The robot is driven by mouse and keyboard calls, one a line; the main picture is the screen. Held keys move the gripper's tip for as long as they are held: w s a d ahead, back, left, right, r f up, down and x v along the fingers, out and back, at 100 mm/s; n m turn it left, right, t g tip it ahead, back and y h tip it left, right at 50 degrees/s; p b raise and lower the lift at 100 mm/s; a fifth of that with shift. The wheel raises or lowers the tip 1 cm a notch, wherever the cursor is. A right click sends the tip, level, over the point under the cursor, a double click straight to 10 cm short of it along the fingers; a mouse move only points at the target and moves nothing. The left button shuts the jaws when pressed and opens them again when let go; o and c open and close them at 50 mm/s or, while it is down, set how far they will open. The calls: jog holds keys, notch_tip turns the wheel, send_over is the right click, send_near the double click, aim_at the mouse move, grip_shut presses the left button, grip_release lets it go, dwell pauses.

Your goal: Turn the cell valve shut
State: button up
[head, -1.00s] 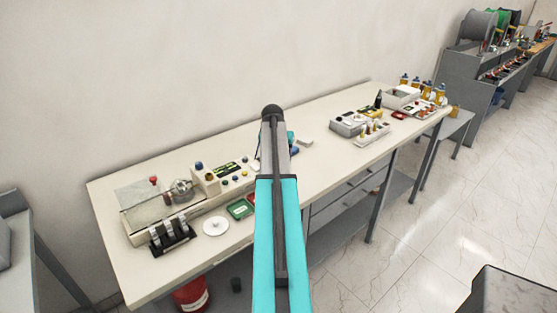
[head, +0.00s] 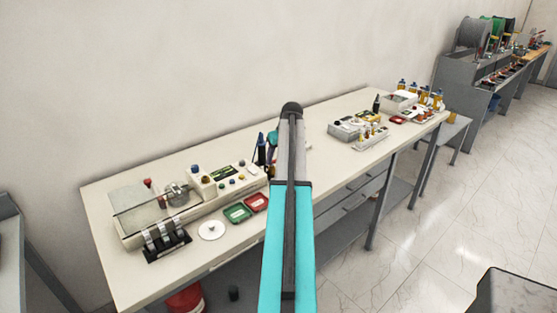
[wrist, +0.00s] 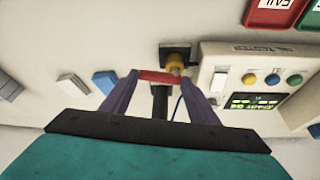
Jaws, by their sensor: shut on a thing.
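The valve shows in the wrist view as a red handle (wrist: 157,77) beside a yellow-orange knob-like part (wrist: 175,62) on a dark square mount. My gripper (wrist: 161,75) has its two purple-grey fingers on either side of the red handle, near its ends, and is shut on it. The handle lies nearly level across the picture. A dark stem shows below it between the fingers. In the head view my arm hides the valve, and I cannot make out the fingertips clearly.
A control box (wrist: 255,85) with coloured buttons and a lit display stands close right of the fingers. Red (head: 256,202) and green (head: 237,212) trays lie near it. A blue block (wrist: 104,81) lies left.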

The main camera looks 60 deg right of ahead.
jog(key=shift+d+n+y+b, duration=0.2)
jog(key=shift+n+y+b, duration=0.2)
jog(key=shift+n, duration=0.7)
jog(key=o, duration=1)
jog(key=shift+w, duration=0.1)
jog(key=shift+o, duration=0.2)
jog(key=shift+r, duration=0.15)
jog(key=b+v, duration=0.3)
jog(key=v, duration=1)
jog(key=shift+s+r, duration=0.2)
jog(key=shift+s, duration=0.15)
